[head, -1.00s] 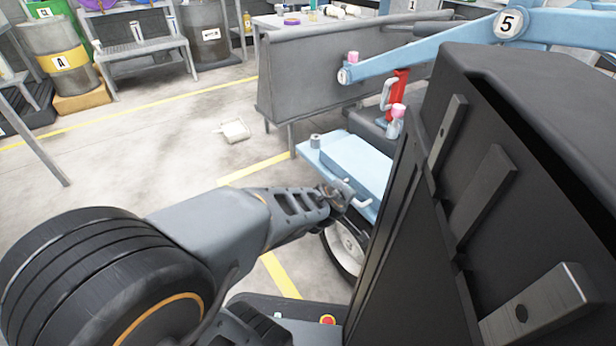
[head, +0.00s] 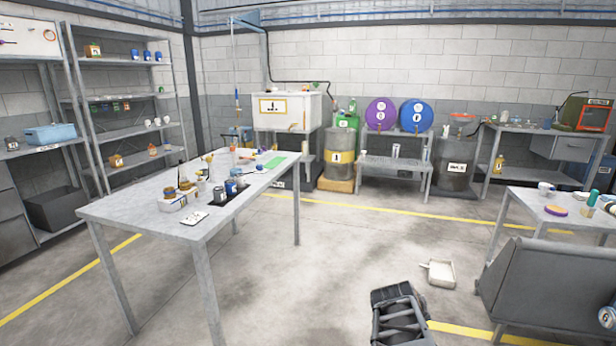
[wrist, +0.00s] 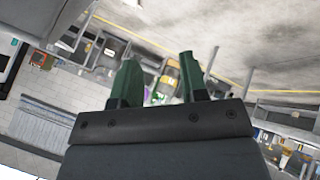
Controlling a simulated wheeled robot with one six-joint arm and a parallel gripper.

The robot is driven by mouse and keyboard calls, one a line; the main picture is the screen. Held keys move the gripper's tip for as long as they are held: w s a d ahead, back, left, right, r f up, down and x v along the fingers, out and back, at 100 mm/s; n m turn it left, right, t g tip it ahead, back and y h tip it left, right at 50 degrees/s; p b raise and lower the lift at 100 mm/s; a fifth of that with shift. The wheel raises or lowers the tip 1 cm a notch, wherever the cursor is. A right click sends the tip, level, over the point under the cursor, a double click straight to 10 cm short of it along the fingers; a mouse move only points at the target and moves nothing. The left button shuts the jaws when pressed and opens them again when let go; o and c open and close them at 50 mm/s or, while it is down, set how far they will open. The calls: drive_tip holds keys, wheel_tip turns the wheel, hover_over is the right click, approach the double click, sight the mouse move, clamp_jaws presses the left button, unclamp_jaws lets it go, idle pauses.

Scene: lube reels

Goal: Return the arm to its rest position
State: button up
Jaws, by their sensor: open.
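My gripper (wrist: 158,68) shows in the wrist view with its two green fingers apart. Nothing is between the fingers, only the distant room behind them. The wrist view is tilted, with the floor at the top. In the head view a dark slotted part of my arm (head: 397,315) rises from the bottom edge over bare floor. The gripper's fingers are not visible in the head view.
A grey table (head: 130,208) with cans and bottles stands at left. Drums (head: 340,157) and benches line the back wall.

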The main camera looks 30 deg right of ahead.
drive_tip(key=w+a+r+n+t+y+p, duration=0.1)
drive_tip(key=w+a+r+n+y+p, duration=0.15)
drive_tip(key=w+a+r+p, duration=0.5)
drive_tip(key=a+r+y+p, duration=0.2)
drive_tip(key=a+r, duration=0.2)
drive_tip(key=a, duration=0.5)
drive_tip(key=s+a+r+n+y+p, duration=0.1)
drive_tip(key=a+r+y+p, duration=0.2)
drive_tip(key=a, duration=0.7)
drive_tip(key=shift+s+r, duration=0.15)
drive_tip(key=shift+r, duration=0.55)
drive_tip(key=shift+n, duration=0.25)
